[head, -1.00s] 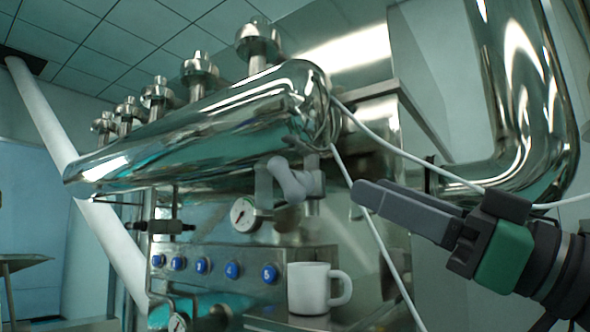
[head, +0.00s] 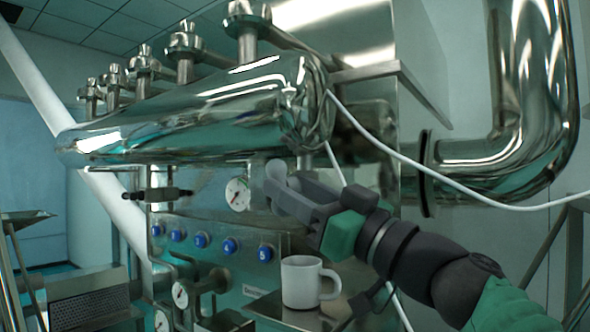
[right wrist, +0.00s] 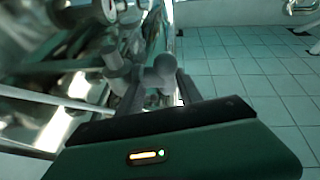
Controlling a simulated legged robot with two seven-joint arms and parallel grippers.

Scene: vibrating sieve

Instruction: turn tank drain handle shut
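The grey drain handle (head: 276,169) sits under the right end of the polished horizontal tank (head: 200,120). In the head view it is mostly hidden behind my right gripper (head: 278,192), which reaches in from the right. In the right wrist view the handle's rounded grey end (right wrist: 160,73) lies between the two dark fingers of my right gripper (right wrist: 158,88). The fingers stand apart, one on each side of it. I cannot tell whether either finger touches it. My left gripper is in neither view.
A white mug (head: 301,283) stands on a ledge below my right gripper. A panel with several blue numbered buttons (head: 230,246) and a pressure gauge (head: 237,194) are to the left. A white cable (head: 440,176) runs above my right arm. A large bent pipe (head: 545,120) is at the right.

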